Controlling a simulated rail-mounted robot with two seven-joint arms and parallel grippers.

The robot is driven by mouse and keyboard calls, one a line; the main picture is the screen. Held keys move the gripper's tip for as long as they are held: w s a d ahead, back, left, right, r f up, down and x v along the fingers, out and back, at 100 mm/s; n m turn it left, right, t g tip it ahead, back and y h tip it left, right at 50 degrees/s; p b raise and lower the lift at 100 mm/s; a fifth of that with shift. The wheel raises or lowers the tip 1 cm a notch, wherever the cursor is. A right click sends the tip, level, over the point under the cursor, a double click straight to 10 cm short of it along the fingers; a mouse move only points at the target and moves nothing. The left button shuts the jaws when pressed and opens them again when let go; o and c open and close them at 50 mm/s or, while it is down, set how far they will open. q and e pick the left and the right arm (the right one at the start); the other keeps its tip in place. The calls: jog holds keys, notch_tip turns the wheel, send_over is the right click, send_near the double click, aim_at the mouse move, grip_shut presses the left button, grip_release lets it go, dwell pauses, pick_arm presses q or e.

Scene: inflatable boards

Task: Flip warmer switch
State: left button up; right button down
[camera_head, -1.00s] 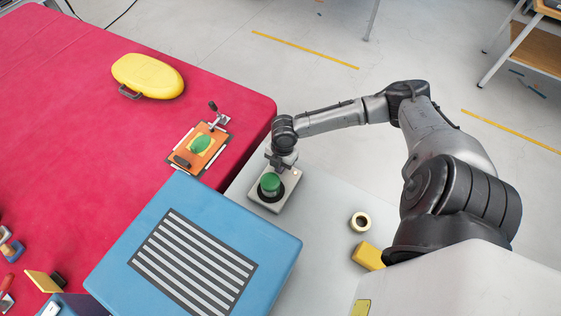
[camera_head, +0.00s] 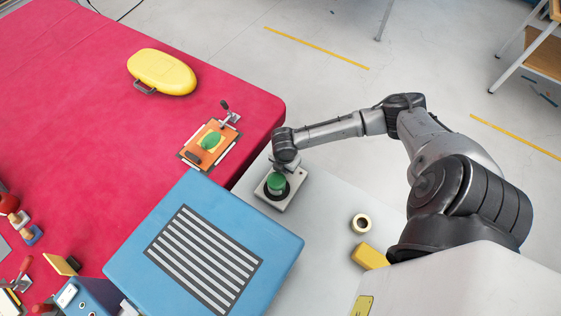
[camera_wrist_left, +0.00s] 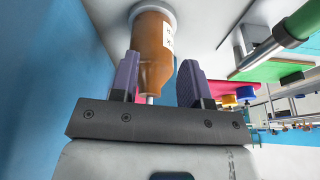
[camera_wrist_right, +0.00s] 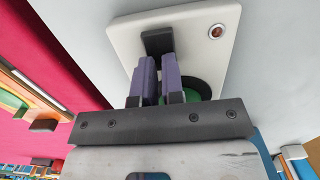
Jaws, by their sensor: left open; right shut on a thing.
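The warmer (camera_head: 293,203) is a pale square plate with a dark round pad and a green-topped item (camera_head: 276,182) on it. In the right wrist view the warmer (camera_wrist_right: 195,22) shows a black switch (camera_wrist_right: 157,41) and a round red light (camera_wrist_right: 216,31). My right gripper (camera_wrist_right: 160,62) is shut on the black switch, its purple fingers close together, and partly hides the switch and pad. My left gripper (camera_wrist_left: 156,78) is open, its purple fingers on either side of an orange-brown bottle (camera_wrist_left: 154,58); I cannot tell if they touch it. The left gripper is outside the head view.
A red mat (camera_head: 90,110) holds an orange clipboard-like board (camera_head: 195,160) and a yellow case (camera_head: 162,72). A tape roll (camera_head: 361,223) and yellow block (camera_head: 368,257) lie right. Grey surface between them is clear.

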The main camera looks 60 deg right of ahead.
jog(key=shift+s+f+p, duration=0.3)
jog(key=shift+f+p, duration=0.05)
jog(key=shift+f, duration=0.35)
jog(key=shift+s+d, duration=0.1)
jog(key=shift+d, duration=0.1)
jog(key=shift+d+p, duration=0.3)
jog(key=shift+p, duration=0.05)
jog(key=shift+r+p, duration=0.5)
jog(key=shift+r, duration=0.1)
jog(key=r+p, duration=0.5)
jog(key=shift+w+a, duration=0.4)
notch_tip(320, 180, up, 9)
jog(key=shift+a+r+b, duration=0.15)
jog(key=shift+a+b, duration=0.15)
jog(key=shift+a, duration=0.1)
